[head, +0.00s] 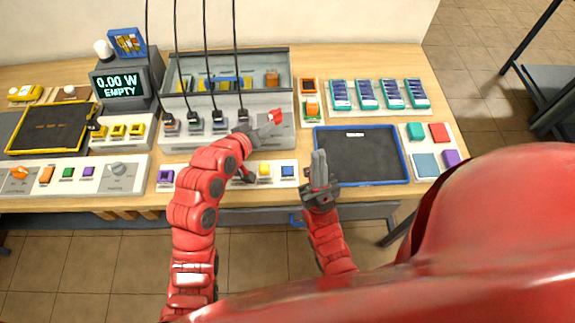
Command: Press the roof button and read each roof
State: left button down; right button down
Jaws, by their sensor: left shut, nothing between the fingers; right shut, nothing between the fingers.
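No button carries a label I can read as roof. A white front strip (215,184) holds a purple button (165,177), a yellow button (264,169) and a blue button (288,171). Several blue solar-panel pieces (366,94), possibly the roofs, stand in a rack at the back right. The display (118,85) reads "0.00 W EMPTY". My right gripper (318,160) is shut and empty, pointing up right of the blue button.
A dark blue-rimmed tray (407,160) lies empty at the right, beside coloured tiles (425,165). A yellow-rimmed dark panel (52,128) lies at left.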

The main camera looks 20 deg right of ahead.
aim_at(285, 173)
pick_arm(q)
jog(key=s+d+f+m+g, duration=0.1)
jog(key=s+d+m+g, duration=0.1)
jog(key=s+g, duration=0.2)
jog(key=s, duration=0.3)
jog(key=shift+s+d+f+y+p, duration=0.15)
jog(key=shift+s+d+y+p, duration=0.15)
jog(key=shift+d+y, duration=0.1)
jog(key=shift+f, duration=0.1)
jog(key=shift+w+f+b, duration=0.1)
jog(key=shift+f+b, duration=2.05)
jog(key=shift+f, duration=2.15)
jog(key=shift+f+b, duration=0.4)
jog(key=shift+f, duration=0.05)
